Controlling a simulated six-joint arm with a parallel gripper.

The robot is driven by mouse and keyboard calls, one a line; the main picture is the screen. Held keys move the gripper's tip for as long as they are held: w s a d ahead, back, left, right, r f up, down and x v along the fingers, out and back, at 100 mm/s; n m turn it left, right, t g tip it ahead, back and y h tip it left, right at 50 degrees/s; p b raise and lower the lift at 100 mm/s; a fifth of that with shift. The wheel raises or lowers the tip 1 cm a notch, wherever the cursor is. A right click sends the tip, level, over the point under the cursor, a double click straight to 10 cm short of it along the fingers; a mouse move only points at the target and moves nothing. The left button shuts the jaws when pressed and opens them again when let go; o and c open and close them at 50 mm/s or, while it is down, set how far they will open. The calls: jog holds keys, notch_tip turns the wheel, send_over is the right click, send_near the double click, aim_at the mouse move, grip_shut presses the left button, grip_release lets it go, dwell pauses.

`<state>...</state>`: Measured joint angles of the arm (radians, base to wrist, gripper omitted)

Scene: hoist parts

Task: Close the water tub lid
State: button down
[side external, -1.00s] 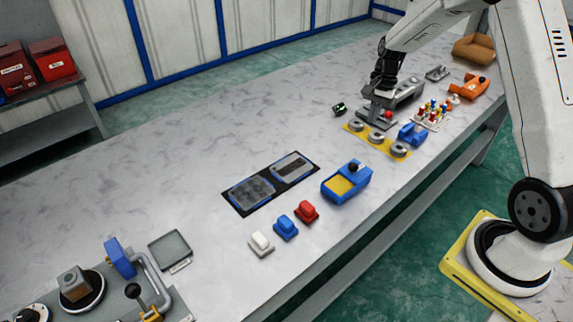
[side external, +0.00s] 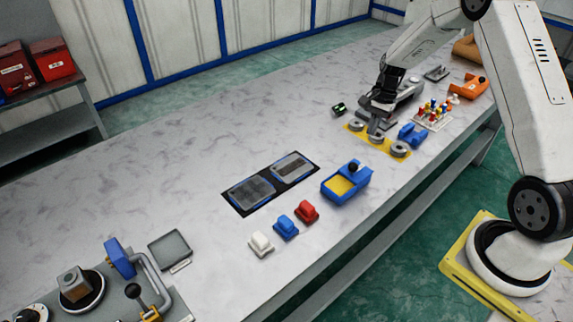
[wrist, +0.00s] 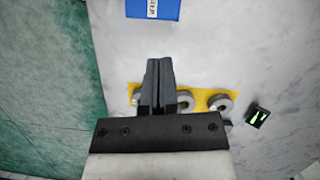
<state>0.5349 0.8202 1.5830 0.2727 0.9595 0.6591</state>
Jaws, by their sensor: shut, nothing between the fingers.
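A blue tub (side external: 334,190) with a yellow area in its top and a black knob (side external: 353,166) at its far end stands near the table's front edge in the side view. Whether the yellow area is its inside or part of a lid is unclear. In the wrist view a blue part (wrist: 148,10) with a white label is cut off by the top edge; the label seems to end in "TER". My gripper (side external: 374,132) is shut and empty, low beside the rings on the yellow strip. Its closed fingers (wrist: 158,62) point toward the blue part, apart from it.
Several grey rings (side external: 399,150) sit on a yellow strip (side external: 383,148) around my fingers. A small black device (side external: 338,109) lies left of them. A black mat (side external: 268,188) with two trays lies beside the tub. Red (side external: 307,211), blue and white blocks stand nearer.

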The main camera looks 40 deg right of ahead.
send_over(360, 163)
jog(key=d, duration=0.2)
notch_tip(360, 163, down, 5)
jog(key=shift+w+f, duration=0.1)
jog(key=shift+f, duration=0.05)
jog(key=shift+a+f, duration=0.2)
jog(key=shift+a, duration=0.3)
jog(key=shift+a+f, duration=0.15)
jog(key=shift+a, duration=0.3)
jog(key=shift+s+a+f, duration=0.1)
jog(key=shift+s+a, duration=0.1)
jog(key=shift+a, duration=0.3)
jog(key=shift+s+a+f, duration=0.1)
jog(key=shift+s+a, duration=0.05)
jog(key=shift+a, duration=0.35)
jog(key=shift+a, duration=3.95)
